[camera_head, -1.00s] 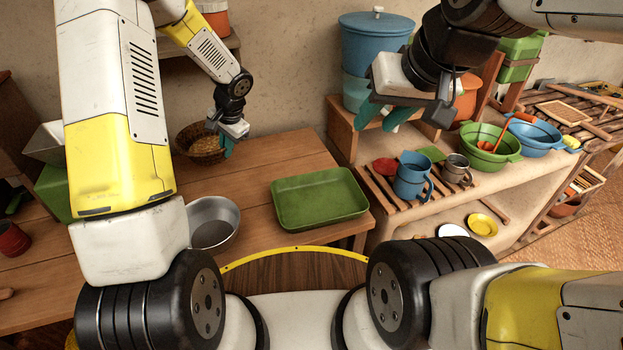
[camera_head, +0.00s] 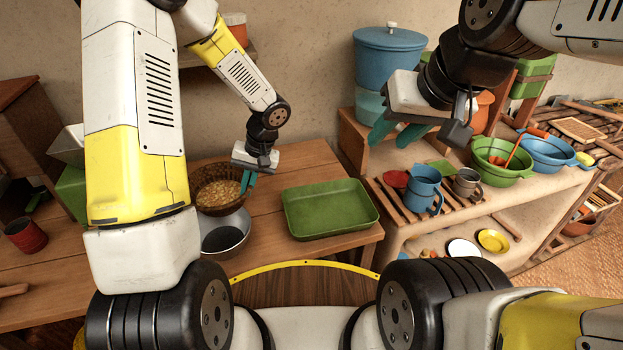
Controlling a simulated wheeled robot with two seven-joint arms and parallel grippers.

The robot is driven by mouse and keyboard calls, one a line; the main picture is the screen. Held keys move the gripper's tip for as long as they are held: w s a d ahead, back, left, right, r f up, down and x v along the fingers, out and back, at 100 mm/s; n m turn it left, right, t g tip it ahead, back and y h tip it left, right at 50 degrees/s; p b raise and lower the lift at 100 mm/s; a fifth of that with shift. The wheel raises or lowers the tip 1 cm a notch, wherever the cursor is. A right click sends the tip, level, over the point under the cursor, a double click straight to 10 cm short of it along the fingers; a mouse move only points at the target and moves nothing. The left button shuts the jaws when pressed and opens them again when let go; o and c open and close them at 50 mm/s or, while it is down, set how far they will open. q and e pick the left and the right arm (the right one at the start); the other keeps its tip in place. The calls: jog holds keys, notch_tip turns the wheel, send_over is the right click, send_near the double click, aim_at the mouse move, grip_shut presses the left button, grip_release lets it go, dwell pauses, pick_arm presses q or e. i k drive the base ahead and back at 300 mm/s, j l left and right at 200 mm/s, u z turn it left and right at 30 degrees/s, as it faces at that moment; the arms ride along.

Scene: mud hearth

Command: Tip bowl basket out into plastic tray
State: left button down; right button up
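The bowl basket (camera_head: 212,202) is brown and woven, with small yellowish pieces inside. It is roughly upright and covers the back rim of the metal bowl in the picture. My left gripper (camera_head: 247,181) is at the basket's right rim, its teal fingers closed over that rim; the fingertips are partly hidden. The plastic tray (camera_head: 330,229) is green, rectangular and empty, and lies on the wooden table right of the basket. My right gripper (camera_head: 396,133) is open and empty above the shelf, its teal fingers apart.
A grey metal bowl (camera_head: 232,241) stands left of the tray. A blue mug (camera_head: 423,188), a metal mug (camera_head: 467,184) and a green basin (camera_head: 503,158) stand on the shelf at right. A red cup (camera_head: 25,236) is at far left. Bare table (camera_head: 300,165) lies behind the tray.

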aim_at(329, 209)
jog(key=k+z, duration=0.15)
jog(key=k, duration=0.45)
jog(key=j+z, duration=0.1)
jog(key=z, duration=1.25)
jog(key=k+j+z, duration=0.2)
jog(key=k+j, duration=0.2)
jog(key=k, duration=0.1)
